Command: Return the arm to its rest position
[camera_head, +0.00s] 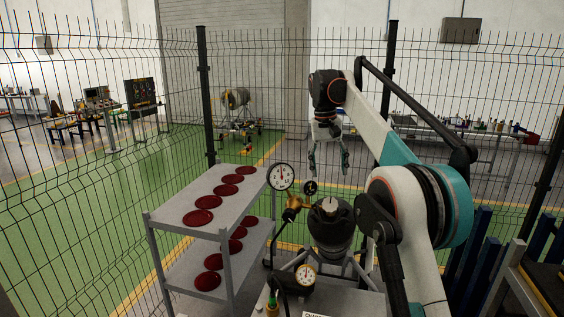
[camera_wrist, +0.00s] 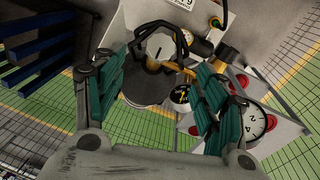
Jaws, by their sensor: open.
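My arm (camera_head: 374,142) reaches up from the lower right of the head view and bends over at its top. My gripper (camera_head: 328,160) hangs down from it, open and empty, above and behind the dark cylinder with a metal top (camera_head: 330,215). In the wrist view my gripper (camera_wrist: 160,85) has its teal fingers spread wide to either side. The cylinder's top (camera_wrist: 158,50) shows between and beyond the fingers, apart from them.
Pressure gauges (camera_head: 281,177) stand beside the cylinder, with another gauge (camera_head: 305,275) lower in front. A grey shelf cart (camera_head: 228,200) with several dark red discs is at left. A wire fence (camera_head: 90,150) runs behind. Blue bars (camera_head: 480,245) stand at right.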

